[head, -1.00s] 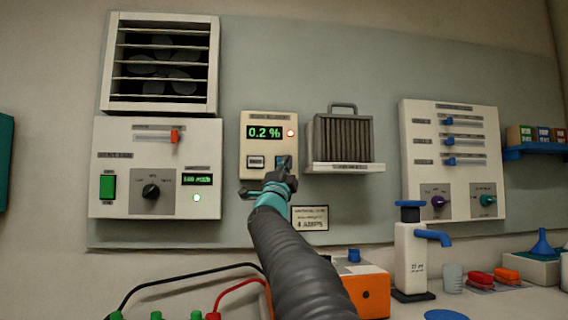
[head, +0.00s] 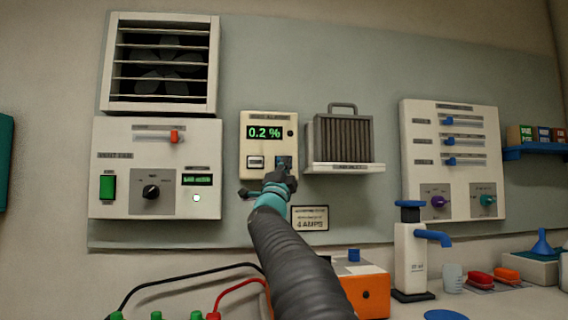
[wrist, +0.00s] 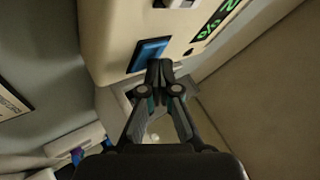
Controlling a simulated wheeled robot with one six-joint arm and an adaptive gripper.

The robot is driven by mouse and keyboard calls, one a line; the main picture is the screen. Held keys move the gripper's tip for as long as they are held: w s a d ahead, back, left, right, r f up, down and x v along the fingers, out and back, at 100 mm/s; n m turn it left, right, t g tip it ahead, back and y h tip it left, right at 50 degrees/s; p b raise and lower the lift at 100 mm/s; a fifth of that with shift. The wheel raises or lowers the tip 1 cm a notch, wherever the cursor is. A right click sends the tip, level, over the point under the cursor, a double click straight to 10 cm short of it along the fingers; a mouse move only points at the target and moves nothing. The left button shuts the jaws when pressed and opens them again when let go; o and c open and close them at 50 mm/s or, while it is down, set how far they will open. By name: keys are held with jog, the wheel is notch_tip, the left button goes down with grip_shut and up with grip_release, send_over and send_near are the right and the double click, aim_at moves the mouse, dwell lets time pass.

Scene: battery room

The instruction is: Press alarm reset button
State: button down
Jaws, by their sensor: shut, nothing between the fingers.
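The beige alarm panel (head: 268,185) hangs on the wall with a green "0.2 %" display (head: 265,132). A small lamp (head: 291,132) at its upper right is dark. Low on the panel are a pale button (head: 255,162) at left and a blue button (head: 280,160) at right, partly hidden by my gripper. The blue button (wrist: 149,54) shows more clearly in the wrist view. My gripper (wrist: 160,68) is shut and empty, its tips overlapping the blue button's edge; contact is not clear. In the head view my gripper (head: 283,172) is in front of the panel's lower right.
A fan control panel (head: 120,190) is to the left under a louvred vent (head: 160,105). A filter on a shelf (head: 345,168) sits close at right. A slider panel (head: 450,205) is farther right. An orange box (head: 376,294) stands below.

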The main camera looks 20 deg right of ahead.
jog(key=shift+s, duration=0.1)
dwell(0.3)
jog(key=shift+s+a+b, duration=0.25)
jog(key=shift+s+b, duration=0.4)
jog(key=shift+b, duration=0.05)
jog(key=s+b, duration=0.1)
jog(key=s, duration=0.1)
jog(key=s+a+b, duration=0.1)
jog(key=s+b, duration=0.1)
jog(key=shift+s+a, duration=0.15)
jog(key=shift+s, duration=0.25)
jog(key=shift+s, duration=0.15)
dwell(0.6)
